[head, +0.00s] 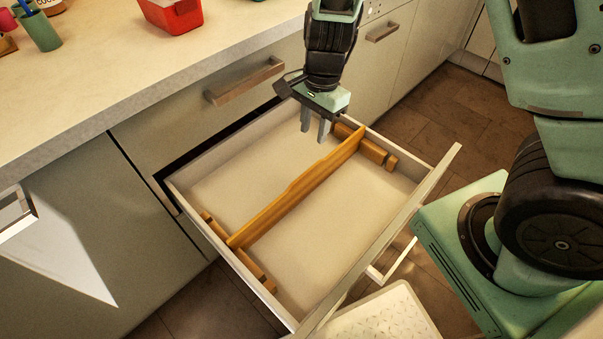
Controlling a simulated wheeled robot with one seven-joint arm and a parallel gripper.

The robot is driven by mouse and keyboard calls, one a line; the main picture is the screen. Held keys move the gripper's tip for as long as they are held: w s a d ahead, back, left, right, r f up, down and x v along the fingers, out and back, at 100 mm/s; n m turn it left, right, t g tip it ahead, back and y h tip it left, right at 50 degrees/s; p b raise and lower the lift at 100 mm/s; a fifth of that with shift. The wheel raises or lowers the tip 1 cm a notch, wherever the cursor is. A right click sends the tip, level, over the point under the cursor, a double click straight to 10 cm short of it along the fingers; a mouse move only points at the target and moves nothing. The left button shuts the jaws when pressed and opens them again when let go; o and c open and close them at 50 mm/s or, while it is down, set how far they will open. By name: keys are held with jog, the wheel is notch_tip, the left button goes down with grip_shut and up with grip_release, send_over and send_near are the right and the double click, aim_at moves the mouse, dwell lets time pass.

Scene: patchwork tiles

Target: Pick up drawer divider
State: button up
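The drawer divider (294,195) is a long orange-brown wooden board inside the open drawer (346,220). It runs diagonally in the picture from the lower left wall to the upper right wall. Short wooden blocks lie along both side walls at its ends, one pair at the left (254,270) and one at the right (372,151). My gripper (315,133) points down over the back right part of the drawer. Its two grey fingers are apart with nothing seen between them. It appears above and behind the divider, not touching it.
The counter (150,62) runs above the drawer, with a red container (172,14) and a green cup (38,28) on it. A drawer handle (244,82) sticks out behind the open drawer. A pale speckled surface (384,315) is below the drawer front.

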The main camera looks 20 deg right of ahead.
aim_at(307, 175)
jog(key=f+b, duration=0.2)
jog(key=f, duration=0.3)
jog(key=a+f+b, duration=0.1)
jog(key=f+b, duration=0.1)
jog(key=f, duration=0.4)
jog(key=s+a+f+b, duration=0.1)
jog(key=f+b, duration=0.1)
jog(key=f, duration=0.4)
jog(key=shift+s+a, duration=0.1)
jog(key=shift+r, duration=0.1)
grip_shut()
